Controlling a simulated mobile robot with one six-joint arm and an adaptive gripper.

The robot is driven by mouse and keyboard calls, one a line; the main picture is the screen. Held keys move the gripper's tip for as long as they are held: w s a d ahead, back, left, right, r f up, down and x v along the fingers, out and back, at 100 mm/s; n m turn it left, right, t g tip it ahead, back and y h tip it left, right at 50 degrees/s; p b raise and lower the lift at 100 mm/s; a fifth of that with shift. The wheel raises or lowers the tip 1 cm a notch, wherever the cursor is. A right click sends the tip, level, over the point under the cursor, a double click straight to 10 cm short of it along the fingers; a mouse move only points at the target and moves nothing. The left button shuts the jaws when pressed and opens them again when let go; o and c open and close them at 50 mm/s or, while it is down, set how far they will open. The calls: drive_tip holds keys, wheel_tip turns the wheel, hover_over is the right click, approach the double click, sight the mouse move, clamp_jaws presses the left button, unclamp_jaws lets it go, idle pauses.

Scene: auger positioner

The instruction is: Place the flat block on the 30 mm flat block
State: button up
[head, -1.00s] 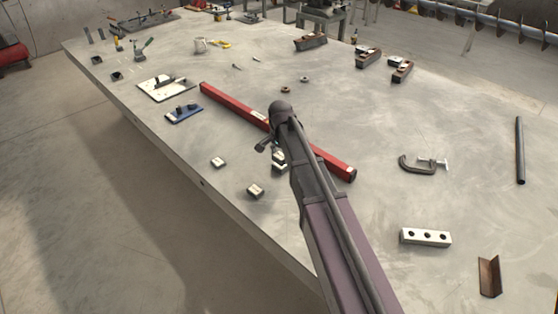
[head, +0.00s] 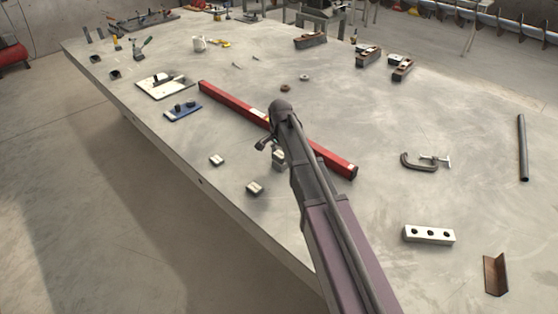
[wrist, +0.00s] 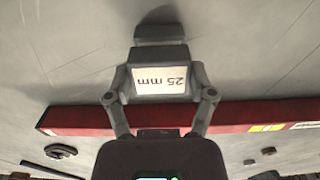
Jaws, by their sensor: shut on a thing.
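In the head view this held block (head: 279,158) is partly hidden by my wrist. In the wrist view a grey block-like shape (wrist: 158,34) shows just past the held block, with a dark shadow behind it. I cannot tell whether the two touch. Two more small flat blocks lie on the table in the head view, one at the left (head: 217,160) and one nearer the edge (head: 255,188). Their labels are too small to read, so I cannot identify the 30 mm block.
A long red level (head: 235,105) lies across the table behind my gripper; it also shows in the wrist view (wrist: 75,118). A blue tool (head: 183,112) lies to the left. A clamp (head: 425,161) and a three-holed block (head: 429,234) lie to the right. The table's front edge is close.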

sight(280, 154)
drive_tip(key=shift+f+b, duration=0.3)
drive_tip(key=shift+f, duration=0.25)
drive_tip(key=shift+f, duration=0.15)
drive_tip(key=o, duration=1.3)
drive_tip(key=shift+c, duration=0.2)
drive_tip(key=shift+r, duration=0.2)
wheel_tip(280, 154, up, 12)
drive_tip(key=p, duration=1.2)
drive_tip(key=s+d+n, duration=0.4)
drive_tip(key=s+d, duration=0.3)
drive_tip(key=s, duration=0.4)
drive_tip(key=s+d+n, duration=0.5)
drive_tip(key=s+d, duration=0.3)
drive_tip(key=s, duration=0.3)
drive_tip(key=shift+s, duration=0.35)
